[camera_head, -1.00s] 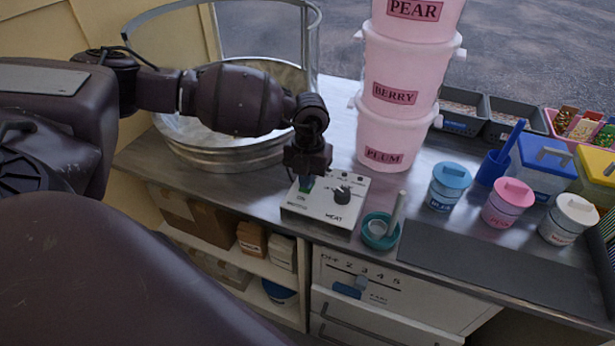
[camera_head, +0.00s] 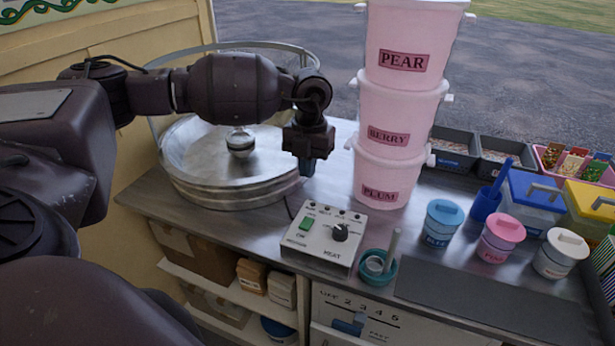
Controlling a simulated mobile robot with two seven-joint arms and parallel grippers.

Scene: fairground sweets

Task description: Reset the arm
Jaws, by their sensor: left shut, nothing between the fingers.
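My left arm comes in from the left across the picture. Its left gripper (camera_head: 307,166) points down above the counter, between the round metal pan and the stacked pink tubs. The fingers look closed, with nothing seen between them. The white control box (camera_head: 324,236) stands on the counter just below and in front of the gripper, apart from it. The box has a green switch (camera_head: 307,223) on its left and a black HEAT knob (camera_head: 340,232). My right gripper is not in view.
Tubs marked PEAR, BERRY and PLUM (camera_head: 387,170) rise close right of the gripper. A teal bowl (camera_head: 378,267) and lidded jars (camera_head: 443,222) stand right; a dark mat (camera_head: 480,300) lies bare.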

